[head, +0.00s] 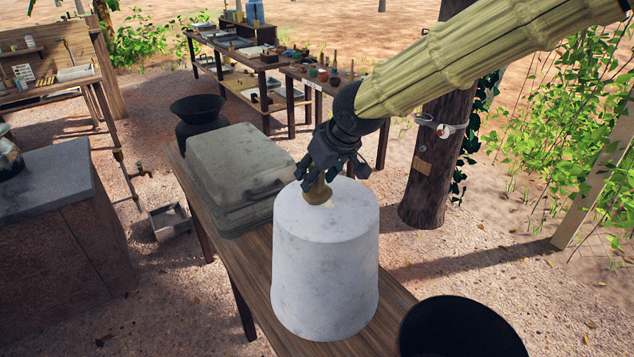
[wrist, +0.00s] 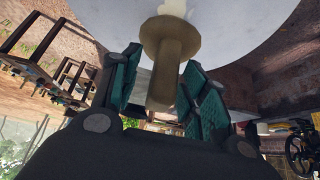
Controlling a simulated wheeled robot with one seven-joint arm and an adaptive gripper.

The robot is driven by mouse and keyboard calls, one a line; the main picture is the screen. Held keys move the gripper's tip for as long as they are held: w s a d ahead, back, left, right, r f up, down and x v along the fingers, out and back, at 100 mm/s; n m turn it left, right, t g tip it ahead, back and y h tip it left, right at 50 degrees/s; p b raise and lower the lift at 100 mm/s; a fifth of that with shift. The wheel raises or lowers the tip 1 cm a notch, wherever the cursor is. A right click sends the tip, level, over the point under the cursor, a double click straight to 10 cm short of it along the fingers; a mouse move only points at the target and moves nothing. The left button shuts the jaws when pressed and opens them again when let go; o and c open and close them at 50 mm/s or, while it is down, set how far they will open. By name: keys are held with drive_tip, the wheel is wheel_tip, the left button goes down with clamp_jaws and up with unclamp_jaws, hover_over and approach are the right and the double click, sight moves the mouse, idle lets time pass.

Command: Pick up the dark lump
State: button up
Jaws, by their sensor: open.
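A brown, rounded lump (head: 318,192) sits on top of a white, upturned bucket-like cylinder (head: 325,265). In the wrist view the lump (wrist: 170,40) looks like a knob with a wide collar and a stubby end pointing toward my palm. A pale patch shows beside it on the white top. My gripper (head: 321,178) is above the lump, pointing down. In the wrist view the fingers (wrist: 163,75) are apart, with the lump's stubby end between them. Gaps show on both sides, so the fingers do not visibly grip it. Its far side is hidden by the gripper in the head view.
The cylinder stands on a narrow wooden table (head: 255,275). A grey lidded case (head: 240,165) lies close behind it at left, and a dark vase (head: 200,122) stands farther back. A black round vessel (head: 462,328) is at front right. A tree trunk (head: 440,160) rises behind.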

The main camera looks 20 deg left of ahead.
drive_tip(key=shift+s+d+r, duration=0.1)
drive_tip(key=shift+s+r, duration=0.05)
drive_tip(key=shift+s, duration=0.1)
drive_tip(key=shift+c, duration=0.6)
drive_tip(key=shift+w, duration=0.15)
clamp_jaws()
drive_tip(key=shift+r, duration=0.2)
wheel_tip(320, 180, up, 3)
drive_tip(key=shift+f+b, duration=0.1)
drive_tip(key=shift+b, duration=0.95)
drive_tip(key=s+d+r+b, duration=0.1)
drive_tip(key=s+d+b, duration=0.1)
drive_tip(key=d, duration=0.5)
drive_tip(key=s+d+b, duration=0.3)
drive_tip(key=s+d, duration=0.1)
drive_tip(key=d, duration=0.3)
drive_tip(key=shift+d+r, duration=0.35)
drive_tip(key=shift+d, duration=0.05)
